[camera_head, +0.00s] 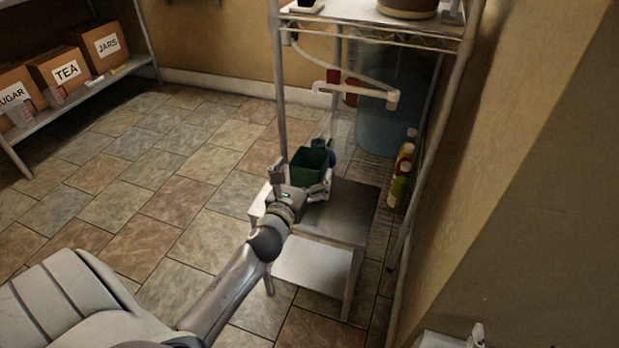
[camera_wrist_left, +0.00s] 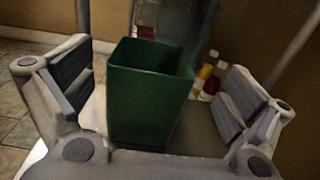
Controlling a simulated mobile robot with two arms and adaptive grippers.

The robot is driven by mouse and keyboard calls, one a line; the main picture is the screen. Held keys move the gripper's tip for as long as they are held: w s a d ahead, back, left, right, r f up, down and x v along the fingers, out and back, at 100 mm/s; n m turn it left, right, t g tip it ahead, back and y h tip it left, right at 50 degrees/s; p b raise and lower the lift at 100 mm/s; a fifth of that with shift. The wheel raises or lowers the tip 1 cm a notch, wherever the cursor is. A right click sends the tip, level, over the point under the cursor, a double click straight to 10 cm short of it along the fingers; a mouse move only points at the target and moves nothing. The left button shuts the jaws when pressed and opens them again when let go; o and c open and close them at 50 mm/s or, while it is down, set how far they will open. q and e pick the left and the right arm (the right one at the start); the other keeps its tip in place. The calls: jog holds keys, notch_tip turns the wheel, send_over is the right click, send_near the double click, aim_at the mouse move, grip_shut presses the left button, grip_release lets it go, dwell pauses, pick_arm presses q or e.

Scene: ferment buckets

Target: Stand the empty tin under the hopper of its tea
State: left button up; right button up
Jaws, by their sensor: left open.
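A dark green open-topped tin (camera_head: 311,168) stands upright on a small metal step table (camera_head: 345,212). My left gripper (camera_head: 303,183) is at the tin from the near side. In the left wrist view the green tin (camera_wrist_left: 147,105) stands between the two open fingers of the gripper (camera_wrist_left: 155,100), with a gap on each side. The inside of the tin looks empty where it shows. No hopper that I can identify shows in the head view.
A wire rack (camera_head: 440,34) stands behind the table, with a large blue water jug (camera_head: 385,125), a white pipe (camera_head: 350,91) and several bottles (camera_head: 400,175). Cardboard boxes labelled SUGAR, TEA (camera_head: 66,72) and JARS sit on a low shelf at left. The tiled floor (camera_head: 150,190) between is clear.

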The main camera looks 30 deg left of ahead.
aim_at(315, 150)
pick_arm(q)
jog(key=x, duration=0.1)
jog(key=b+x, duration=0.1)
jog(key=x, duration=0.2)
jog(key=shift+w+a+f, duration=0.15)
jog(key=shift+a+f, duration=0.2)
jog(key=shift+a, duration=0.1)
pick_arm(e)
jog(key=r+t, duration=0.1)
jog(key=r, duration=0.1)
jog(key=w+a+r+t, duration=0.1)
jog(key=r, duration=0.1)
jog(key=w+r+t+y, duration=0.1)
jog(key=r, duration=0.1)
jog(key=shift+w+a+t, duration=0.25)
jog(key=shift+a+t, duration=0.05)
jog(key=shift+t, duration=0.1)
pick_arm(q)
jog(key=shift+w+a+b, duration=0.1)
jog(key=shift+w+b, duration=0.25)
jog(key=shift+w, duration=0.2)
pick_arm(e)
jog(key=shift+w+a+r+t, duration=0.1)
jog(key=shift+r+t, duration=0.3)
jog(key=shift+r, duration=0.3)
pick_arm(q)
jog(key=c, duration=1.5)
jog(key=shift+c, duration=0.2)
jog(key=shift+r, duration=0.15)
